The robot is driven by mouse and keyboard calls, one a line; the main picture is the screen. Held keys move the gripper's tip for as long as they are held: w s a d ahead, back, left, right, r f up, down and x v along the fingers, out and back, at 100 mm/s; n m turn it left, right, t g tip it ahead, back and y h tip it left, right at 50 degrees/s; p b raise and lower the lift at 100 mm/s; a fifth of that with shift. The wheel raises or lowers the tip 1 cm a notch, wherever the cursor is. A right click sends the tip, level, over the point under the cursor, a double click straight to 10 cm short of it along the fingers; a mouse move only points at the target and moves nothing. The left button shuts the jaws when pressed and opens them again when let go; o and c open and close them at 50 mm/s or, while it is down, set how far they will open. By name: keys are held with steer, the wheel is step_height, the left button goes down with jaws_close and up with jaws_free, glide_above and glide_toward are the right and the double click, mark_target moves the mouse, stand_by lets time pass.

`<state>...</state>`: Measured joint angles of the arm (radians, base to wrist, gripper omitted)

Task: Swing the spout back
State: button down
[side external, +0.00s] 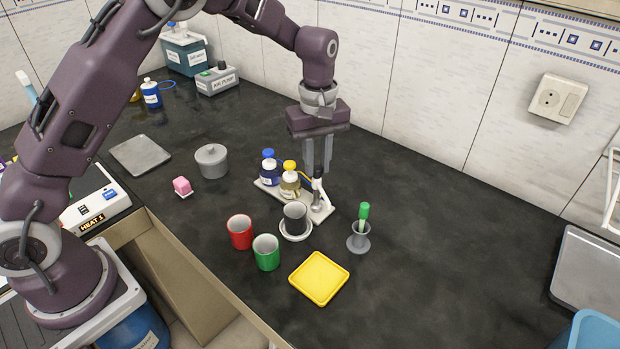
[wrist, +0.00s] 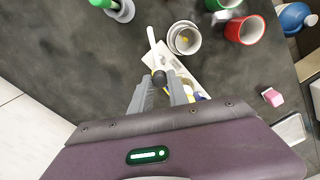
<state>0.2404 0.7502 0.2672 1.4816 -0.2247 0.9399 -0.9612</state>
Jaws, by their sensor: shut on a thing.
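A white stand base (side external: 311,204) carries a blue-capped bottle (side external: 268,170) and a yellow-capped bottle (side external: 290,180). At its right end is a small upright dispenser (side external: 318,195) with a dark knob (wrist: 159,77). My gripper (side external: 319,172) points down over this end, its fingers shut on the knob. The cup also shows in the side view (side external: 295,217), standing on a white round plate (side external: 296,237).
A red mug (side external: 240,232), a green mug (side external: 266,252) and a yellow tray (side external: 319,278) stand in front. A grey holder (side external: 358,242) with a green-handled tool (side external: 364,212) stands to the right. A grey lidded pot (side external: 211,161) and pink block (side external: 182,186) are left. The right counter is mostly clear.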

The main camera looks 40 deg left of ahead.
steer(key=c, duration=1.9)
jaws_free()
jaws_close()
steer(key=n, duration=0.6)
steer(key=o, duration=1.2)
jaws_free()
steer(key=shift+r, duration=0.1)
